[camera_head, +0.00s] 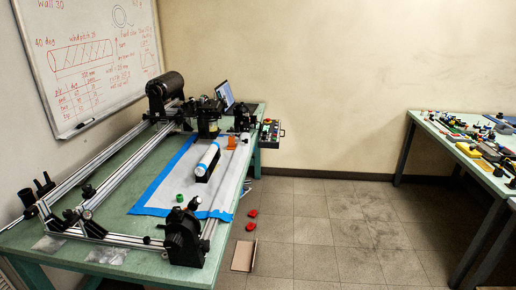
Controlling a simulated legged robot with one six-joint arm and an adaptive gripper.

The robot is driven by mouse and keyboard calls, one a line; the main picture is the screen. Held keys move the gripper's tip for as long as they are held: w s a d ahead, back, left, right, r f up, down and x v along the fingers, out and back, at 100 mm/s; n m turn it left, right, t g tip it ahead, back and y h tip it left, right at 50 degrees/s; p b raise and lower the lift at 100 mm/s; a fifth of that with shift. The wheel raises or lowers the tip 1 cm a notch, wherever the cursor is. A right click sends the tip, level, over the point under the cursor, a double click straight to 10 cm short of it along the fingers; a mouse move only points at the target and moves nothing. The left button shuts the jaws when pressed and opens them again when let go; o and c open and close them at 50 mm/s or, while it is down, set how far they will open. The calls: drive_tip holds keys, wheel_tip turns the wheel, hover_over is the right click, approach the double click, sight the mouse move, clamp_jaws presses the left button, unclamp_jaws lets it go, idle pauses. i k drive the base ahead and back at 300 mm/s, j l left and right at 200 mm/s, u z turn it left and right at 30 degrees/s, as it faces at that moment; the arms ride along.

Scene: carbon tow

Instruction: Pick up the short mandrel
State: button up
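A short white cylinder with blue bands at its ends (207,158), which looks like the short mandrel, lies tilted in view on a black block or stand (203,175). The stand is on a white sheet edged with blue tape (160,194) on the green workbench (118,167). I cannot tell how the cylinder is seated on its support. My gripper is not in this view.
A winding machine with long aluminium rails (110,182) and black end units (184,236) surrounds the sheet. A small green ring (180,198) lies nearby. Red pieces (252,213) and a flat brown board (243,256) are on the floor. Open floor separates the bench from a cluttered right table (436,135).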

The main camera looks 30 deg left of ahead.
sight(202, 166)
drive_tip(key=i+u, duration=0.15)
drive_tip(key=i, duration=0.45)
drive_tip(key=i+l+u, duration=0.2)
drive_tip(key=i, duration=0.45)
drive_tip(key=i+u, duration=0.4)
drive_tip(key=i, duration=0.3)
drive_tip(key=i+l+u, duration=0.2)
drive_tip(key=i+u, duration=0.2)
drive_tip(key=i, duration=0.3)
drive_tip(key=i+j+u, duration=0.1)
drive_tip(key=i+u, duration=0.8)
drive_tip(key=i+l+u, duration=0.15)
drive_tip(key=i+u, duration=0.15)
drive_tip(key=u, duration=0.15)
